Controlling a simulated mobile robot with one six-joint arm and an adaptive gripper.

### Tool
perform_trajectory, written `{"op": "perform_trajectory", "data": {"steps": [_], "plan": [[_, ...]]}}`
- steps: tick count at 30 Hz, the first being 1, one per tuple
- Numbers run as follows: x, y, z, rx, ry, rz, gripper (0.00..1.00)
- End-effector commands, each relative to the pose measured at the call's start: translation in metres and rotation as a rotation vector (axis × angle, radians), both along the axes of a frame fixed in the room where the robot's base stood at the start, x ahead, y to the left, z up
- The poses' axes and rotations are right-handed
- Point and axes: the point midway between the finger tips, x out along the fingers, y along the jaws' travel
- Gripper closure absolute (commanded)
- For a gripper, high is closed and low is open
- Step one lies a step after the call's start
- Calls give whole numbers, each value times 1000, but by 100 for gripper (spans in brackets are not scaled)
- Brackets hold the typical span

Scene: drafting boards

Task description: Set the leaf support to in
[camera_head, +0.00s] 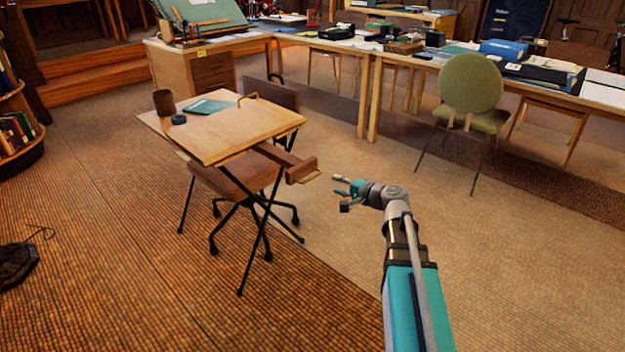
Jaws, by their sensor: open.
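A small wooden table (235,135) with crossed black legs stands left of centre. What looks like its leaf support (302,172), a wooden bar with a block-like end, sticks out from under the right side of the tabletop. The bar's inner part is hidden under the top. My gripper (341,192) is open and empty. In the picture it is just right of the support's outer end, with a small gap between them; the depth of that gap is hard to tell.
A brown chair (238,177) is under the table. A green chair (470,85) stands at right. Floor (330,255) around my arm is clear.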

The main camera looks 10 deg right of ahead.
Motion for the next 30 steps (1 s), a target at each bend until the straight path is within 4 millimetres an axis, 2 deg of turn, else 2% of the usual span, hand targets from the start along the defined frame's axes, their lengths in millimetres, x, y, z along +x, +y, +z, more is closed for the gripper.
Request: {"op": "perform_trajectory", "data": {"steps": [12,18,24,30], "plan": [[53,37,-16,-1,0,1,52],[73,52,-21,-1,1,0,52],[84,61,-23,0,0,1,52],[86,63,-23,0,0,0,52]]}}
